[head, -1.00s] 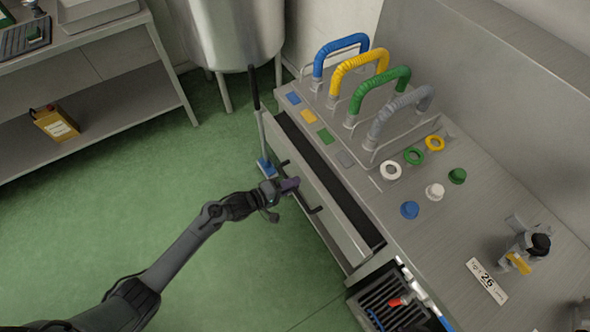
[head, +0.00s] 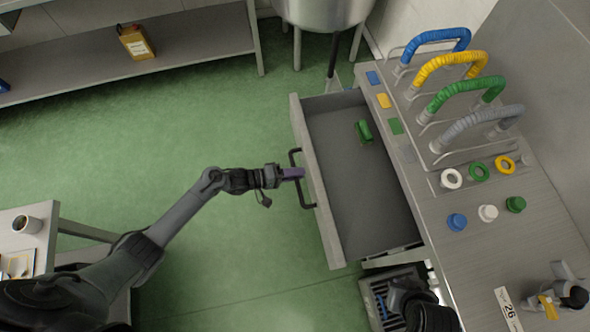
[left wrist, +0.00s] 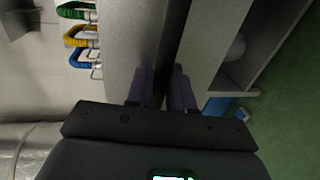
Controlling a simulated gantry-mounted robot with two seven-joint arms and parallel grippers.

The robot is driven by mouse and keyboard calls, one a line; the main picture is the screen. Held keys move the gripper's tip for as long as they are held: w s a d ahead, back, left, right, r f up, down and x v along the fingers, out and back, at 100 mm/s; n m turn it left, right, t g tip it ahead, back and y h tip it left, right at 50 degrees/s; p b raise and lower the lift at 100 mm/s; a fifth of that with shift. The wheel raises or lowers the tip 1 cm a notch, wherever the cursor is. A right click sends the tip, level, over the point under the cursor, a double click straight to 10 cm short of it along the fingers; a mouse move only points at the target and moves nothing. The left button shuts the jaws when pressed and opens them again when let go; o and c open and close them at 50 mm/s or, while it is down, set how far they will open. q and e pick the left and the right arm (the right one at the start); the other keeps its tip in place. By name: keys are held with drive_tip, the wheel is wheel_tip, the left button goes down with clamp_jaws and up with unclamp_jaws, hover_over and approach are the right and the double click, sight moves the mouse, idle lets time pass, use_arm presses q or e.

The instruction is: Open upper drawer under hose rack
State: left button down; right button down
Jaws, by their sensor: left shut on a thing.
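The grey drawer (head: 350,200) under the counter's hose rack (head: 440,150) is pulled far out. A green brush-like item (head: 364,131) lies inside it. Its dark bar handle (head: 306,195) is on the front panel. My left gripper (head: 293,173) is at the handle and shut on it, its purple fingers against the bar. In the left wrist view the two purple fingers (left wrist: 163,88) point at a dark band between grey surfaces; the handle itself is hard to make out there.
Blue, yellow, green and grey hoses, rings and knobs are on the counter (head: 545,215). A steel tank (head: 325,12) stands behind. A shelf (head: 190,38) with a yellow box (head: 135,41) is at the back left. A table with a cup (head: 27,224) is at left. Green floor between is clear.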

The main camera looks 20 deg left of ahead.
use_arm(q)
drive_tip(key=c, duration=1.2)
unclamp_jaws()
drive_tip(key=p+v, duration=0.1)
drive_tip(key=v, duration=0.9)
drive_tip(key=shift+s+a+p, duration=0.2)
drive_tip(key=shift+a+p, duration=0.15)
drive_tip(key=shift+p, duration=0.05)
